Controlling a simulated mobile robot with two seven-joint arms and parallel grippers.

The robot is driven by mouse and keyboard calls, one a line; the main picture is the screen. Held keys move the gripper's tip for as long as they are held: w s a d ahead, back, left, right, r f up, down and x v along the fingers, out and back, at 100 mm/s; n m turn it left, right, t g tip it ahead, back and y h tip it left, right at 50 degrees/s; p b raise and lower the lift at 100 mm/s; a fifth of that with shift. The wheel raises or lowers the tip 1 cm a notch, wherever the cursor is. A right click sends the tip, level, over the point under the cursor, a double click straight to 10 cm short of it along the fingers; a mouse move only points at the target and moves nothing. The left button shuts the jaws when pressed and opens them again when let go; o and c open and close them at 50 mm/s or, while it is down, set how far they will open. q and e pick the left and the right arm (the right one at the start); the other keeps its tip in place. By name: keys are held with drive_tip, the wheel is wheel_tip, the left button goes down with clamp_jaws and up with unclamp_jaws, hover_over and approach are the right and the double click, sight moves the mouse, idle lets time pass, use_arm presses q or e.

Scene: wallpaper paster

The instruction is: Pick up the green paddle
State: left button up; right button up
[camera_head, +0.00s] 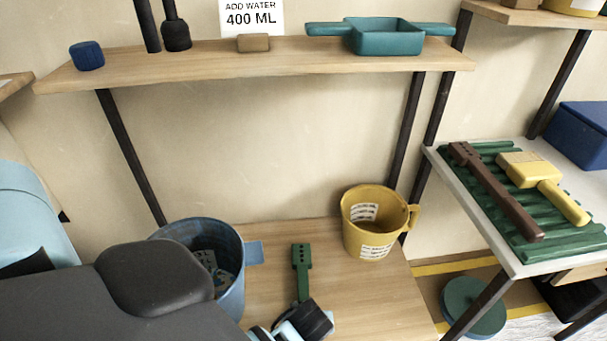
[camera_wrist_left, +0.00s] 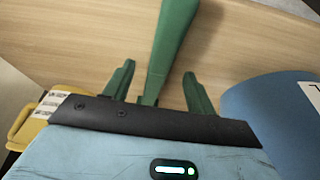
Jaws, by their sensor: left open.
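The green paddle (camera_head: 301,270) lies on the lower wooden shelf, between the blue bucket and the yellow measuring jug. Its perforated end points away from me, and its near end is hidden behind my left gripper (camera_head: 308,318). In the left wrist view the paddle (camera_wrist_left: 170,45) runs down between the two spread fingers of my left gripper (camera_wrist_left: 157,78). The gripper is open, with a gap visible on each side of the paddle. The palm hides the lower end of the paddle. My right gripper is not in view.
The blue bucket (camera_head: 234,290) stands close left of the paddle, and the yellow jug (camera_head: 368,235) stands to its right. The upper shelf (camera_head: 200,62) overhangs behind. A side table at right holds a brown tool (camera_head: 497,195) and a yellow-headed tool (camera_head: 535,175) on green slats.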

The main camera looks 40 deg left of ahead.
use_arm(q)
drive_tip(key=shift+b+x, duration=0.45)
drive_tip(key=shift+x, duration=1.5)
drive_tip(key=shift+s, duration=0.15)
drive_tip(key=shift+c, duration=0.5)
drive_tip(key=c, duration=1)
